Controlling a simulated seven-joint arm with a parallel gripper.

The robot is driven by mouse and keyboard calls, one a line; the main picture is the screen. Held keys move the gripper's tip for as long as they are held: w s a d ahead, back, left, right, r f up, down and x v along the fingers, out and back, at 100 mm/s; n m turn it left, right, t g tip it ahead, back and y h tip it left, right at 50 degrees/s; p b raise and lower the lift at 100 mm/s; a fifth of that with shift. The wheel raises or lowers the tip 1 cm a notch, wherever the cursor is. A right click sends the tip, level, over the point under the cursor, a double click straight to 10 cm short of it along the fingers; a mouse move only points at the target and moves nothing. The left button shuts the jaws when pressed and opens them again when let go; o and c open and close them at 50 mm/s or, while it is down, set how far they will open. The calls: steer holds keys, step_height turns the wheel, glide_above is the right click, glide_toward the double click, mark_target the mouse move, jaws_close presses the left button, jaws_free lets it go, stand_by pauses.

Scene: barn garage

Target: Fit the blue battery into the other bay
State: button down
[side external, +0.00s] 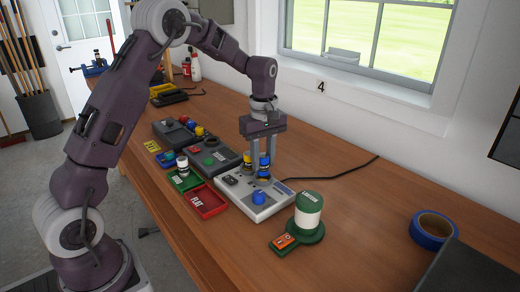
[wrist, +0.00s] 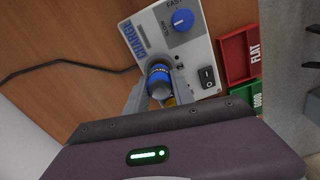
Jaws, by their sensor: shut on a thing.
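The light grey charger (side external: 245,200) has a blue knob (side external: 259,197) and sits on the bench; it also shows in the wrist view (wrist: 203,55), with its knob (wrist: 182,19) and a black switch (wrist: 207,77). My gripper (side external: 264,172) points down over its far part, shut on the blue battery (side external: 264,160). In the wrist view the blue battery (wrist: 160,84) stands between the two fingers.
A red tray marked FLAT (side external: 205,201) and a green tray (side external: 184,180) lie left of the charger. Dark boxes (side external: 213,156) stand behind them. A green and white lantern (side external: 308,212) stands in front right. Blue tape (side external: 434,230) lies at right; bench between is clear.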

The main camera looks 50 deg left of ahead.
mark_target(263, 155)
steer(key=shift+f, duration=0.65)
steer(key=shift+f, duration=0.55)
stand_by(0.8)
steer(key=c, duration=1.4)
jaws_free()
steer(key=shift+o, duration=0.2)
steer(key=shift+r, duration=0.1)
step_height(263, 155, up, 11)
steer(key=shift+f, duration=0.15)
